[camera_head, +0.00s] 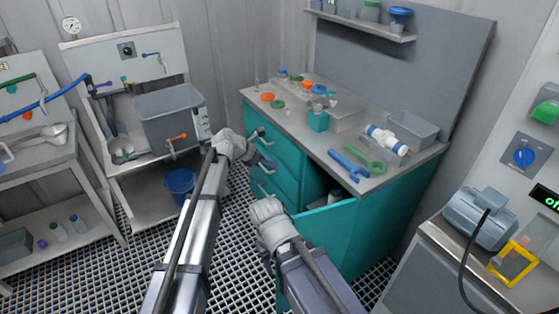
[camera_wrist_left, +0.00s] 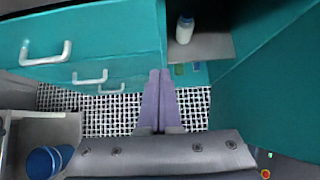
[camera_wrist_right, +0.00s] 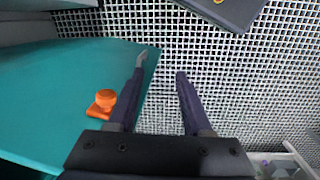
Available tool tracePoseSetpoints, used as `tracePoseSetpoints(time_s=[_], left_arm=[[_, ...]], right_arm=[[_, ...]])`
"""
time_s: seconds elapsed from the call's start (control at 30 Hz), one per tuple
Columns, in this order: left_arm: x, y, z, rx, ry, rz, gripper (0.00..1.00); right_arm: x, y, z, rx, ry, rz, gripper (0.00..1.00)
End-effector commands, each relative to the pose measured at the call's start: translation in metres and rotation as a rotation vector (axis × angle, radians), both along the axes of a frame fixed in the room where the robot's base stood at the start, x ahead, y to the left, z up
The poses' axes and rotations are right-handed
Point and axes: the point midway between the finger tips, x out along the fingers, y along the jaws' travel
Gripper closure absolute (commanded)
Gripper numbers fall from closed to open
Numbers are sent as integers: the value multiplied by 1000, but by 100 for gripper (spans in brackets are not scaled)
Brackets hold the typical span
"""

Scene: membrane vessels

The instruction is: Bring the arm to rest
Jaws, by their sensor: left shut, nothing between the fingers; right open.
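My left gripper (camera_head: 266,161) is in front of the teal drawers in the head view. In the left wrist view its two fingers (camera_wrist_left: 158,75) lie together with nothing between them. My right gripper (camera_wrist_right: 163,65) is open and empty in the right wrist view, with bare grating between its fingers. Its fingers are mostly hidden behind my right arm in the head view. Both arms are stretched out low beside the teal cabinet (camera_head: 268,136).
The teal door (camera_head: 330,232) stands open beside my right arm. A white bottle (camera_wrist_left: 185,28) stands inside the cabinet. An orange knob-like piece (camera_wrist_right: 104,101) is on a teal panel left of my right fingers. A blue bucket (camera_head: 180,184) is left of my left arm.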

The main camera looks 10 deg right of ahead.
Motion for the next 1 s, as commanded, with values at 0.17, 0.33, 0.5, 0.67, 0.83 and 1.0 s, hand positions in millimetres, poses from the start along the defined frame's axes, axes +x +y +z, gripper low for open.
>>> tracePoseSetpoints(time_s=[0.17,0.33,0.5,0.67,0.83,1.0], left_arm=[[-4,9,10,0,-1,1,100],[-4,10,10,0,-1,1,100],[-5,11,10,3,-2,-2,100],[-29,30,2,92,-76,-105,100],[-87,80,-17,333,-257,-416,100],[-150,135,-35,568,-403,-806,100]], right_arm=[[0,0,10,0,0,0,50],[0,0,10,0,0,0,50],[0,0,10,0,0,0,50],[0,0,10,0,0,0,50],[0,0,10,0,0,0,50],[0,0,10,0,0,0,50]])
